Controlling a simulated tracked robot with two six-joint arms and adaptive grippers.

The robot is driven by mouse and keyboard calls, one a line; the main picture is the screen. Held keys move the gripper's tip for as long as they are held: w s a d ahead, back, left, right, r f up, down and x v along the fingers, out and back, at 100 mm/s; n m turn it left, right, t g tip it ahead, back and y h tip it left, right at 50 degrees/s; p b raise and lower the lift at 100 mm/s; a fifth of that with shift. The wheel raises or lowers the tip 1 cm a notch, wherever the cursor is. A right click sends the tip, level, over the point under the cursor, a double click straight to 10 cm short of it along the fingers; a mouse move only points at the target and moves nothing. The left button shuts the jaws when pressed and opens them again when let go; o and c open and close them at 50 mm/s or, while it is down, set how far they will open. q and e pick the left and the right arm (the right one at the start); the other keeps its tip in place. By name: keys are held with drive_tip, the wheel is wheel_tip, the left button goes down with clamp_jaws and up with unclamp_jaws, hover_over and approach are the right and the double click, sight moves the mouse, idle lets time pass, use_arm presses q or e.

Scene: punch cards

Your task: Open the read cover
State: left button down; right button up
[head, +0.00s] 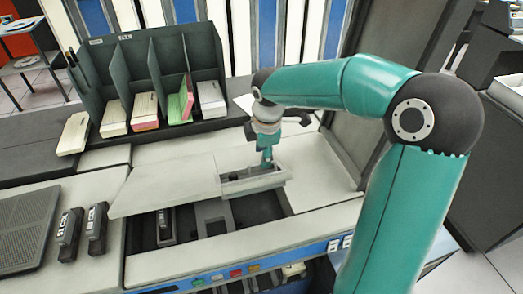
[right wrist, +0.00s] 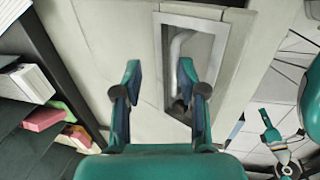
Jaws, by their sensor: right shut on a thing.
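The read cover (head: 165,185) appears to be the pale flat panel on the machine's top, lying at a tilt over the dark open well. It joins a pale framed piece (head: 243,186) with a grey recess on its right. My right gripper (head: 266,165) comes down from above onto this framed part. In the right wrist view its two fingers (right wrist: 159,85) stand apart around a pale panel, with a framed window (right wrist: 192,52) beside it. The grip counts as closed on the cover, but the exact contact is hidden. My left gripper is not seen.
A dark rack (head: 150,85) with several card stacks stands behind. Two small black labelled blocks (head: 70,230) sit at the left by a ribbed grey panel (head: 25,225). A blue control strip (head: 240,272) with coloured buttons runs along the front. A tall grey cabinet (head: 385,60) stands on the right.

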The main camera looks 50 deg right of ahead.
wheel_tip(320, 180, up, 12)
drive_tip(key=s+a, duration=0.1)
drive_tip(key=s, duration=0.1)
drive_tip(key=shift+a+f, duration=0.15)
idle(0.6)
